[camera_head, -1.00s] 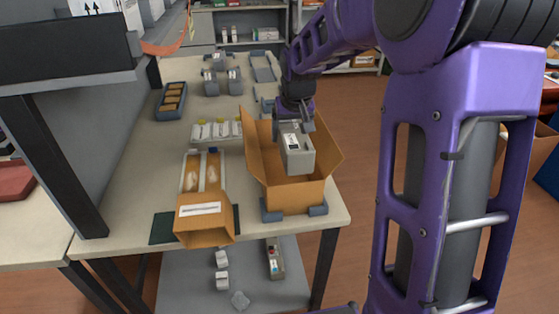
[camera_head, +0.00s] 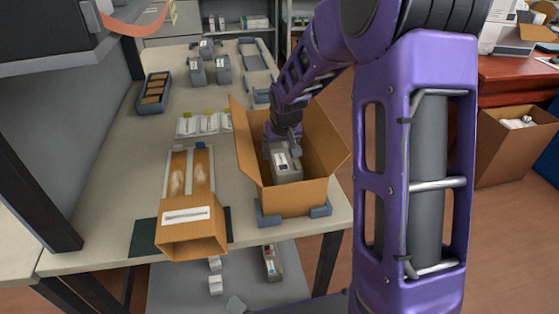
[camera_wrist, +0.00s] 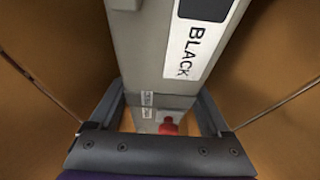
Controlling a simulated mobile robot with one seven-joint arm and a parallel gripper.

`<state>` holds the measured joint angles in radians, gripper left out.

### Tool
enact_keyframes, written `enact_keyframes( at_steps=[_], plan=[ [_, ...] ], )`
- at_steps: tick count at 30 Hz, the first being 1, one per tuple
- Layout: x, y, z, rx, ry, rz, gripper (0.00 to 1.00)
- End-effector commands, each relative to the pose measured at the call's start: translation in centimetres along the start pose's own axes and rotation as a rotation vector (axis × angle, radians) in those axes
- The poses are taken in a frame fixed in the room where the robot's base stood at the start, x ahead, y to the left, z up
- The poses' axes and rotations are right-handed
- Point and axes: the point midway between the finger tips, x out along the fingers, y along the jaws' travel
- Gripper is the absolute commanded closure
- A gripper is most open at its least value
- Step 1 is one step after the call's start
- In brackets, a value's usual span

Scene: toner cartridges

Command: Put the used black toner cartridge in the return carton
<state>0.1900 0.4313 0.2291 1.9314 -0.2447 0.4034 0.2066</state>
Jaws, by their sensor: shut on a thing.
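A grey toner cartridge (camera_wrist: 160,60) with a white label reading BLACK is held between the fingers of my gripper (camera_wrist: 165,115). In the head view the cartridge (camera_head: 285,163) is inside the open brown carton (camera_head: 290,198), below the level of its raised flaps. My gripper (camera_head: 283,142) reaches down into the carton from above. In the wrist view the carton's brown walls (camera_wrist: 40,60) show on both sides of the cartridge. A small red part (camera_wrist: 168,127) shows between the fingers. The cartridge's lower end is hidden, so I cannot tell whether it touches the carton floor.
Left of the carton lies an open brown box (camera_head: 190,225) with two clear-windowed strips. White packs (camera_head: 205,123) stand behind it. Grey cartridges (camera_head: 210,68) and a grey tray (camera_head: 153,93) are farther back. A lower shelf (camera_head: 185,290) holds several small items.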

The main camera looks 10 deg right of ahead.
Motion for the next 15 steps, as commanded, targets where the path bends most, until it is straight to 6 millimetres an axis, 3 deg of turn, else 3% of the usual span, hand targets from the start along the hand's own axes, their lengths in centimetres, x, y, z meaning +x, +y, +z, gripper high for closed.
enact_keyframes(
  at_steps=[6, 15],
  plan=[
    [2.7, -0.1, 1.1, -0.001, -0.002, -0.001, 1.0],
    [2.9, -0.1, 1.2, -0.001, 0.0, 0.0, 1.0]
  ],
)
